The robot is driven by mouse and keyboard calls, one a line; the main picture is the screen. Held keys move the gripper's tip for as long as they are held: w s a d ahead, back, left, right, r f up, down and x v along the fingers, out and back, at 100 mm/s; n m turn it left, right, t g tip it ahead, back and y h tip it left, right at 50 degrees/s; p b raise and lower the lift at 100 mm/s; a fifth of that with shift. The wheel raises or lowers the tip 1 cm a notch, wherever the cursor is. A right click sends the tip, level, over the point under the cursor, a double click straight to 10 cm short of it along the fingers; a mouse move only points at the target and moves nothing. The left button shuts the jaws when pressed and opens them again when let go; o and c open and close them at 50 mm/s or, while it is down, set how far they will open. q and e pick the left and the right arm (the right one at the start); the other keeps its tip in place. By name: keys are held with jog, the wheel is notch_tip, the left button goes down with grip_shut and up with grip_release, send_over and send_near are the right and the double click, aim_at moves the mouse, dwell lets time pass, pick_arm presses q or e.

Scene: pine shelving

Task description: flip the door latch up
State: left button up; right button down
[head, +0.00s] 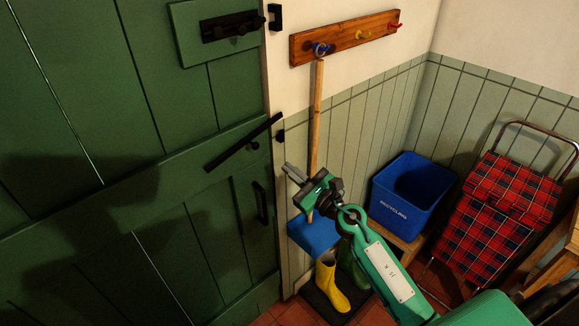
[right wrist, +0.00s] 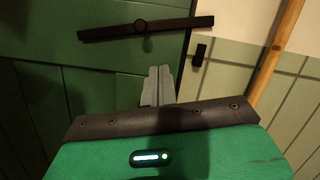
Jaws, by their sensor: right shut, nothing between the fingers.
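The door latch (head: 230,153) is a black bar on the green door (head: 150,110). In the head view it slants upward to the right, more steeply than the door's rail, its right end above the small black catch (head: 280,135) on the frame. In the right wrist view the latch bar (right wrist: 115,32) also sits with its right end above the catch (right wrist: 200,54). My right gripper (head: 292,172) is shut and empty, below and right of the latch and apart from it. Its fingers (right wrist: 158,84) show together in the right wrist view. My left gripper is not in view.
A black bolt (head: 230,26) is higher on the door, and a black handle (head: 260,203) lower down. A broom handle (head: 317,110) hangs from the peg rail (head: 345,38) beside the door. A blue recycling bin (head: 405,205) and tartan trolley (head: 495,225) stand right.

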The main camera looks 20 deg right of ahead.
jog(key=shift+m, duration=0.6)
jog(key=w+p, duration=0.1)
jog(key=w, duration=0.2)
jog(key=w+a, duration=0.1)
jog(key=w, duration=0.2)
jog(key=w+p, duration=0.1)
jog(key=w, duration=0.2)
jog(key=shift+w+a+r+p, duration=0.25)
jog(key=shift+w+a+p, duration=0.1)
jog(key=shift+a, duration=0.05)
jog(key=shift+s+r+p, duration=0.1)
jog(key=shift+r+p, duration=0.35)
jog(key=shift+p, duration=0.15)
jog(key=r, duration=0.1)
jog(key=p, duration=0.1)
jog(key=r+p, duration=0.1)
jog(key=shift+s+a+r, duration=0.3)
jog(key=shift+s+a, duration=0.05)
jog(key=shift+s, duration=0.05)
jog(key=shift+a+r, duration=0.1)
